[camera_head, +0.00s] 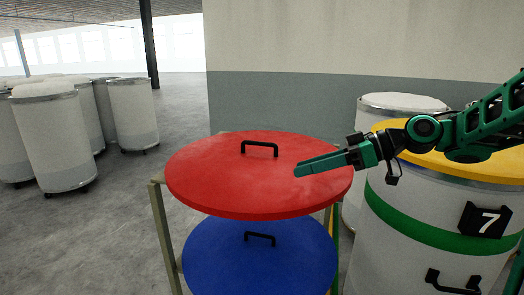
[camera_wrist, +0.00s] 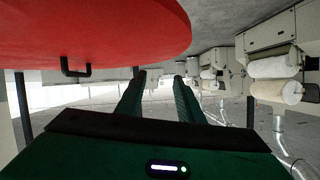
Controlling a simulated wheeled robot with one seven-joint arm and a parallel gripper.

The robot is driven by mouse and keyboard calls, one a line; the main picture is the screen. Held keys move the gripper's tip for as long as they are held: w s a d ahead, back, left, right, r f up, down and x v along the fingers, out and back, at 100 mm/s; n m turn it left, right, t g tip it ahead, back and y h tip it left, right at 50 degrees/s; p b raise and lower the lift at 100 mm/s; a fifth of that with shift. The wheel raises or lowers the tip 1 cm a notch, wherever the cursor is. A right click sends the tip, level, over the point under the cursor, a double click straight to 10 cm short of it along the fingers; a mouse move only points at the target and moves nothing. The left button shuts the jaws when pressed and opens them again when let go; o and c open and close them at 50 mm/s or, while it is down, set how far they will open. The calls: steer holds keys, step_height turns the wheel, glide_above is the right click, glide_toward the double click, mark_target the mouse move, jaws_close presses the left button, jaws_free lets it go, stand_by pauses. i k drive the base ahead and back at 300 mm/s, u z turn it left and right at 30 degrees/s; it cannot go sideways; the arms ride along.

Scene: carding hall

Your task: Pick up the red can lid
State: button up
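The red can lid (camera_head: 215,180) lies flat on top of a stand, with a black bar handle (camera_head: 259,148) upright at its far middle. My gripper (camera_head: 298,170) reaches in from the right; in the head view it shows over the lid's right part, to the right of and apart from the handle. In the wrist view the two fingers (camera_wrist: 158,88) are spread with nothing between them. There the red lid (camera_wrist: 110,25) fills the upper left, and its handle (camera_wrist: 75,68) is left of the fingers. Any gap between gripper and lid is hard to judge.
A blue lid (camera_head: 215,262) with a black handle lies below the red one on the stand (camera_head: 158,215). A white can (camera_head: 400,245) marked 7, with a yellow lid (camera_head: 480,168), stands close on the right. Several white cans (camera_head: 55,140) stand back left. A wall (camera_head: 300,60) rises behind.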

mark_target(241, 175)
steer(key=i, duration=0.85)
steer(key=u, duration=0.05)
